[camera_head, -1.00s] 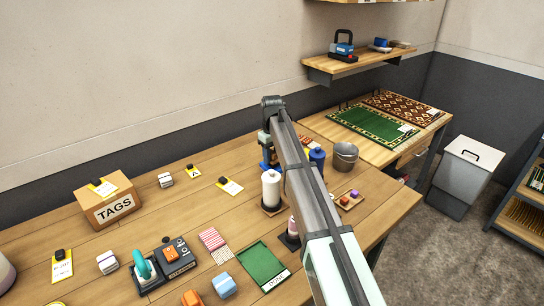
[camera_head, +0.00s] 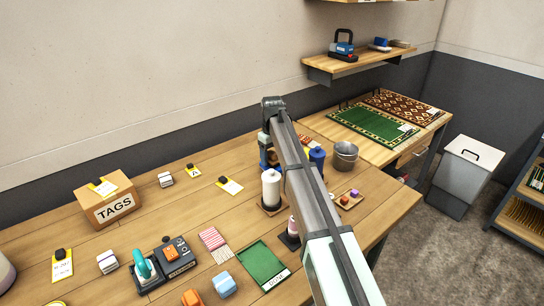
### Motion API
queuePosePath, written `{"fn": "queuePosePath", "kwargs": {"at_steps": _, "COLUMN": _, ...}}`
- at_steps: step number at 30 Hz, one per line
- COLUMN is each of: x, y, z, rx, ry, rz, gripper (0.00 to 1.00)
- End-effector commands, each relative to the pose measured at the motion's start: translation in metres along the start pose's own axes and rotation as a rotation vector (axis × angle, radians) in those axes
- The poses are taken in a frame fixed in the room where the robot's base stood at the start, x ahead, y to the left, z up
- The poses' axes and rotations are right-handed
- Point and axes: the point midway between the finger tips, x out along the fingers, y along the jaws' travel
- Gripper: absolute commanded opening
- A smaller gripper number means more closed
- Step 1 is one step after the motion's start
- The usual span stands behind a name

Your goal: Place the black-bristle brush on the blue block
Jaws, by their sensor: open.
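My arm reaches in from the lower right, and its end bends down over the far part of the wooden table. My gripper (camera_head: 266,155) is small and partly hidden behind my own arm; it is open, close to some dark blue shapes that I cannot make out clearly. A light blue block (camera_head: 222,285) lies at the table's near edge, beside an orange block (camera_head: 192,298). I cannot clearly pick out the black-bristle brush. It may be hidden behind my arm or be one of the small items that I cannot identify.
A white spool (camera_head: 271,188) and a dark blue spool (camera_head: 317,159) stand close to my arm. A metal bucket (camera_head: 345,156) stands to the right. A TAGS box (camera_head: 108,204), a green mat (camera_head: 263,266) and a tape device (camera_head: 165,268) are on the left and near side.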

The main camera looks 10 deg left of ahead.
Motion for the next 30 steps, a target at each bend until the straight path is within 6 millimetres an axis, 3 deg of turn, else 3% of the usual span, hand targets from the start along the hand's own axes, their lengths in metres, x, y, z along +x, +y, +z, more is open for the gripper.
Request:
{"fn": "queuePosePath", "kwargs": {"at_steps": 5, "x": -0.015, "y": 0.000, "z": -0.001, "rx": 0.000, "ry": 0.002, "rz": 0.001, "gripper": 0.67}}
{"fn": "queuePosePath", "kwargs": {"at_steps": 21, "x": -0.107, "y": 0.001, "z": -0.001, "rx": 0.000, "ry": 0.002, "rz": 0.001, "gripper": 0.67}}
{"fn": "queuePosePath", "kwargs": {"at_steps": 30, "x": -0.122, "y": 0.000, "z": 0.000, "rx": 0.000, "ry": 0.000, "rz": 0.000, "gripper": 0.67}}
